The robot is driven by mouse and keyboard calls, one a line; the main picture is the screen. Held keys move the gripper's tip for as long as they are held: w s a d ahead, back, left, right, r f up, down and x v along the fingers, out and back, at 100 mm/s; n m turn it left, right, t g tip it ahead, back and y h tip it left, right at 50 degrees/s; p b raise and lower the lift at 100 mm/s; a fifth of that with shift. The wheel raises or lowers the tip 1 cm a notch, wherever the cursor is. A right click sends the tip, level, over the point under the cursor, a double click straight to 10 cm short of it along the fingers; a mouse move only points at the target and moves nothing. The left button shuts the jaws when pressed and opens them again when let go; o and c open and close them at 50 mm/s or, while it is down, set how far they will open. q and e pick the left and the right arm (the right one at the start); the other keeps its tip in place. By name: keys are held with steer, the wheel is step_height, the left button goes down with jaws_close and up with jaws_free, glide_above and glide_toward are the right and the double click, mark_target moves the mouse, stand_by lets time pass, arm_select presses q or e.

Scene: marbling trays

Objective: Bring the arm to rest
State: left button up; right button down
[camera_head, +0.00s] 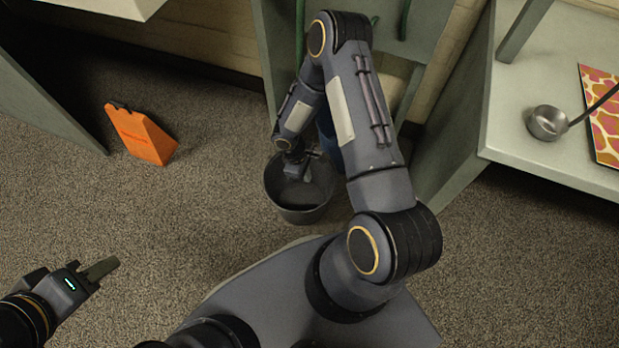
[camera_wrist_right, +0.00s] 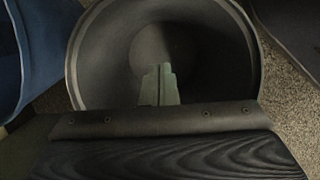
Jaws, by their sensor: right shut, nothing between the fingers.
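My right arm (camera_head: 345,110) reaches up and then bends down toward a dark round bucket (camera_head: 300,214) on the floor. My right gripper (camera_head: 297,172) is over the bucket's opening, partly hidden by its own wrist. In the right wrist view its fingers (camera_wrist_right: 159,80) are together with nothing between them, pointing into the bucket (camera_wrist_right: 90,60). The bucket's inside looks empty where it shows. My left gripper (camera_head: 103,268) is low at the left, above bare floor. Its fingers overlap from this angle, so their gap does not show.
An orange wedge-shaped sign (camera_head: 140,134) stands on the floor at left. A blue thing (camera_wrist_right: 45,50) is beside the bucket, mostly hidden in the head view. At right, a pale table (camera_head: 510,135) bears a metal ladle (camera_head: 548,122) and a pink-and-yellow patterned sheet (camera_head: 604,135). Carpet between is clear.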

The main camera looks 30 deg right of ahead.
steer(key=shift+r, duration=0.3)
stand_by(0.4)
steer(key=s+d+r+m+t+y, duration=0.1)
steer(key=d+r+m, duration=0.15)
steer(key=r, duration=1.05)
steer(key=d+r+m+t, duration=0.1)
steer(key=r+m+t, duration=0.15)
steer(key=r, duration=1.05)
steer(key=s+a+r+m+t+y, duration=0.2)
steer(key=s+a+r, duration=0.2)
steer(key=s+r, duration=0.35)
steer(key=s+a+r+m+t+y, duration=0.3)
steer(key=s+a+r, duration=0.1)
steer(key=s+r, duration=0.35)
step_height(320, 180, up, 33)
steer(key=p, duration=3.4)
steer(key=shift+s+n+g, duration=0.2)
steer(key=shift+n+g, duration=0.1)
steer(key=shift+g, duration=0.05)
